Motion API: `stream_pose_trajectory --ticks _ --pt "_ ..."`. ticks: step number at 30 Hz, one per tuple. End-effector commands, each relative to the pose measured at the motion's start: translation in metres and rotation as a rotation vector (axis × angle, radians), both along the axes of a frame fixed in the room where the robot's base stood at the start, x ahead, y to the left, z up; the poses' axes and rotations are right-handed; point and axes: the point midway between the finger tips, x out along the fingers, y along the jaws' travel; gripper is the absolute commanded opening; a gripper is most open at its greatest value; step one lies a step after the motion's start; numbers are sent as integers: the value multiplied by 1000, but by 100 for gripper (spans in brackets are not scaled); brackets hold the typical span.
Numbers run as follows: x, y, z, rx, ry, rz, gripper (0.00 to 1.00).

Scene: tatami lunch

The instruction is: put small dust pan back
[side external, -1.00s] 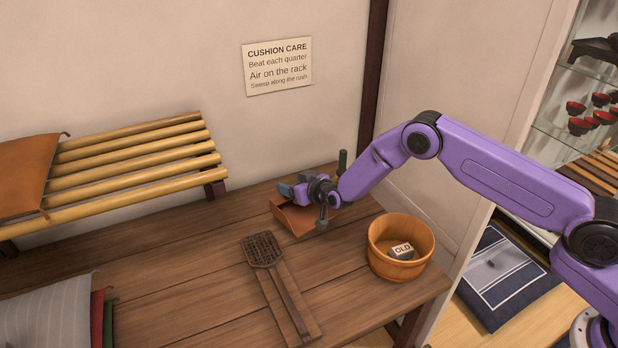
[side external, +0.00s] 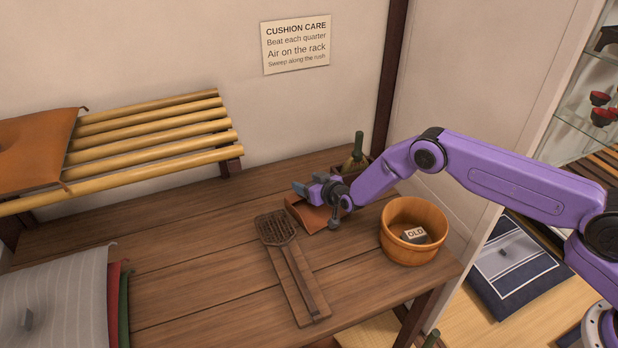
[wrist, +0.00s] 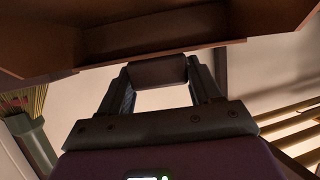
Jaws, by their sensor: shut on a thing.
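The small dust pan (side external: 305,214) is reddish brown and hangs from my gripper (side external: 318,192) over the back part of the wooden bench. In the wrist view, my gripper (wrist: 158,72) is shut on its dark handle, and the pan body (wrist: 150,32) fills the top of the picture. I cannot tell whether the pan touches the bench. A green-handled hand broom (side external: 357,152) stands upright just behind and right of the pan, in a dark holder partly hidden by my arm. Its bristles and handle (wrist: 35,145) show at the left in the wrist view.
A wooden tub (side external: 392,240) with a block marked OLD (side external: 414,235) stands right of the pan. A beater (side external: 275,228) lies on a board in front. A bamboo rack (side external: 150,140) with an orange cushion is at back left, striped cushion (side external: 60,290) at front left. The bench's left middle is clear.

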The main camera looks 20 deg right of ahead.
Motion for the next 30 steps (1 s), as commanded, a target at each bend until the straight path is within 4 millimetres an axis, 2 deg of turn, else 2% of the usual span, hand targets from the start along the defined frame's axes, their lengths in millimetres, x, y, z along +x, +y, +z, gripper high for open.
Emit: stream_pose_trajectory --ticks 14,15,18,30 --pt "0 0 -6 1 -2 -1 33" --pt "0 0 -6 1 -1 -1 67" --pt "0 0 -6 1 -1 -1 93" --pt "-3 -1 -6 1 1 0 93"
